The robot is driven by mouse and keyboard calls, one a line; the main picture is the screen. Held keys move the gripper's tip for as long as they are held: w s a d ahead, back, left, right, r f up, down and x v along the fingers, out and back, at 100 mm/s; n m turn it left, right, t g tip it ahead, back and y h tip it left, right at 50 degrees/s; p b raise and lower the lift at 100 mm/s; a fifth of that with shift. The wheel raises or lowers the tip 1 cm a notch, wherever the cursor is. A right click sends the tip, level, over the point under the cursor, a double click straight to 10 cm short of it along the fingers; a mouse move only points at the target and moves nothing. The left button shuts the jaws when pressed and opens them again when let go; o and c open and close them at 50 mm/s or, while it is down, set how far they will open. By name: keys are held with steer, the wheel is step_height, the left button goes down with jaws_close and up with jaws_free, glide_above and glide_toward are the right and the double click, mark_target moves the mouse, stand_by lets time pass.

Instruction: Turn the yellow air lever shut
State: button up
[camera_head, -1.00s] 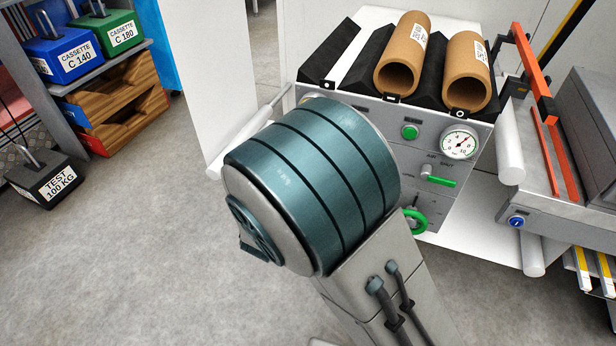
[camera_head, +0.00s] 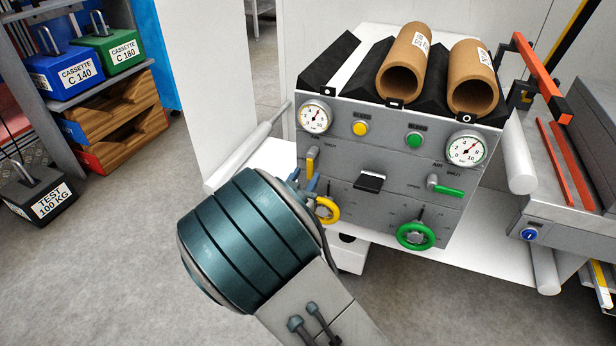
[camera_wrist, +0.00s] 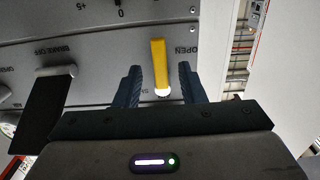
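The yellow air lever (camera_head: 310,161) is on the left of the grey panel front, below the left gauge. It hangs roughly straight down in the head view. In the wrist view the yellow lever (camera_wrist: 158,62) stands nearly upright, with a bright white end toward my gripper and an OPEN label to its right. My gripper (camera_wrist: 159,82) is open, its two dark blue fingers on either side of the lever's near end, with a gap on both sides. In the head view my gripper (camera_head: 303,182) is just below the lever, partly hidden behind my teal wrist.
A yellow handwheel (camera_head: 327,210) sits close below my gripper. A black-topped block (camera_head: 369,183), green lever (camera_head: 447,190) and green handwheel (camera_head: 415,236) lie to the right on the panel. Brown tubes (camera_head: 404,72) rest on top. Open floor is at lower left.

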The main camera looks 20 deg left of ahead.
steer(key=shift+w+d, duration=0.1)
steer(key=shift+w, duration=1.15)
jaws_close()
